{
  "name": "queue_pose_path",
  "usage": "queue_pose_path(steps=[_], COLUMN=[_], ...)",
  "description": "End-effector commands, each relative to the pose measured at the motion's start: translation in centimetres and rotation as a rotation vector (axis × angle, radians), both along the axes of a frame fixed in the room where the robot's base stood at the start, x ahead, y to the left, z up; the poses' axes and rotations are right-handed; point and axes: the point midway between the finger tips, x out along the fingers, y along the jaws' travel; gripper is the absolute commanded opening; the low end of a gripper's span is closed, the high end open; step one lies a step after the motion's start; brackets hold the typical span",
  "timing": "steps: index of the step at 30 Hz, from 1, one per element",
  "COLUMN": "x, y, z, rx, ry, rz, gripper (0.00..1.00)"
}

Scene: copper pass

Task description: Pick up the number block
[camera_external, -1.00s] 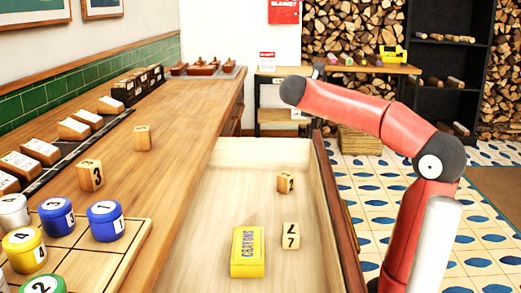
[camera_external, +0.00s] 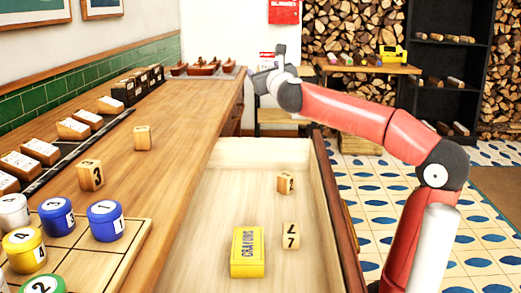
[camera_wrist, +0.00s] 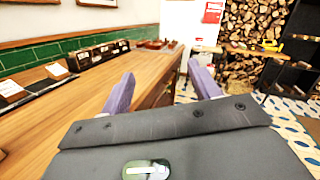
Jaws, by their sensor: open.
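Several wooden number blocks are in the external view. One block with a 7 (camera_external: 291,236) stands in the open drawer (camera_external: 193,262) beside a yellow crayons box. Another block (camera_external: 286,183) stands farther back in the drawer. A block with a 3 (camera_external: 90,175) and a block with no readable number (camera_external: 143,138) stand on the counter. My gripper (camera_external: 262,76) is raised past the far end of the drawer, apart from every block. In the wrist view its two purple fingers (camera_wrist: 160,92) are spread, with nothing between them.
The yellow crayons box (camera_external: 247,252) lies in the drawer. Numbered jars (camera_external: 105,221) stand on a wooden grid at the counter's near left. Card holders (camera_external: 73,129) line the wall side. The counter's middle (camera_external: 175,115) is mostly clear. Logs and a shelf stand behind.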

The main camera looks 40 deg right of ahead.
Motion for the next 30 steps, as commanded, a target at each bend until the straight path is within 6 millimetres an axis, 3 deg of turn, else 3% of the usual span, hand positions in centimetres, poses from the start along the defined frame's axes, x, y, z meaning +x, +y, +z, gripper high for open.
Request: queue_pose_path(steps=[1,4,7,10,14,17,21,25,30], x=[0.6,1.0,0.1,-2.0,-5.8,-9.4,-14.8,-19.1,-22.2], y=[2.9,9.3,15.3,20.1,23.5,23.8,21.2,17.5,14.3], z=[0.4,0.4,-1.4,-5.0,-10.9,-15.6,-21.4,-24.1,-24.9], rx=[-0.098,-0.316,-0.535,-0.752,-1.011,-1.184,-1.387,-1.489,-1.524], ry=[-0.001,0.022,0.079,0.173,0.348,0.52,0.831,1.118,1.361], rz=[0.122,0.374,0.618,0.851,1.125,1.309,1.536,1.674,1.752], gripper=[0.62,0.62,0.62,0.62,0.62,0.62,0.62,0.62,0.62])
